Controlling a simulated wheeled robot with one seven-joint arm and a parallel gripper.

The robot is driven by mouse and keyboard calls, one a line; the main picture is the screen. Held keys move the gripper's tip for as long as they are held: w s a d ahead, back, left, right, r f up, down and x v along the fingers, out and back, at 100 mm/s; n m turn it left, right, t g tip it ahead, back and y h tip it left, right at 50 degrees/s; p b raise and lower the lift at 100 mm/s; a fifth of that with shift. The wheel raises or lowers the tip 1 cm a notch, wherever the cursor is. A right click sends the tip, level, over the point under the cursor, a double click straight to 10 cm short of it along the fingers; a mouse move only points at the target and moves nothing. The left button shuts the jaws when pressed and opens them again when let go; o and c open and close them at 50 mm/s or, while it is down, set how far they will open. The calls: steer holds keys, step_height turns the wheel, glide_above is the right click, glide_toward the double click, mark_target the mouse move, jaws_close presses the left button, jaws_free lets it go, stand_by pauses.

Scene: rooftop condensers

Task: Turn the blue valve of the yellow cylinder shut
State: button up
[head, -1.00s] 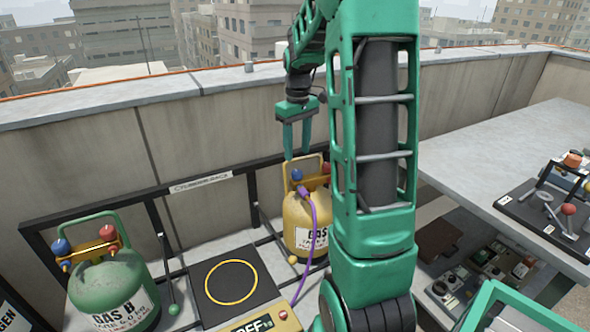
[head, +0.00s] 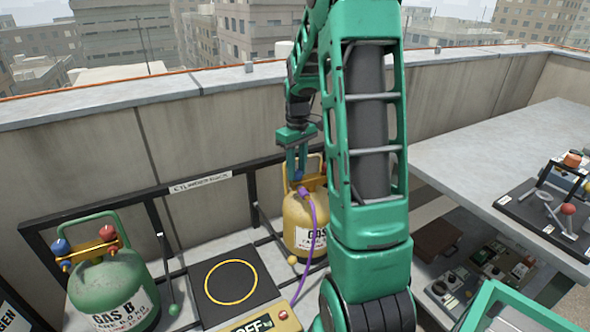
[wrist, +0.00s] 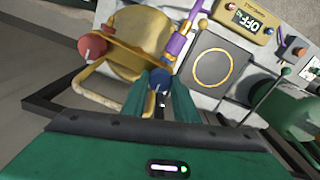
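The yellow cylinder (head: 298,226) stands upright on the bench in the head view, partly behind my arm. Its blue valve (wrist: 158,81) is a round knob on top, and the knob's top just shows in the head view (head: 298,176). A red valve (wrist: 91,45) is on the cylinder's other side in the wrist view. My gripper (wrist: 161,85) points down over the cylinder's top, also seen in the head view (head: 297,172). Its fingers are apart, one on each side of the blue valve. I cannot tell if they touch it.
A purple hose (head: 314,225) runs from the yellow cylinder's top. The cylinder's handle (wrist: 97,92) is close beside my gripper. A green cylinder (head: 112,285) stands left, past a black scale plate (head: 205,268). A dark rail and parapet wall (head: 225,140) stand behind.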

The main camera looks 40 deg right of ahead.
steer(key=shift+c, duration=0.9)
steer(key=shift+m, duration=0.6)
steer(key=o, duration=1.1)
steer(key=shift+c, duration=0.2)
steer(key=shift+r, duration=0.1)
step_height(320, 180, up, 11)
steer(key=shift+f, duration=0.2)
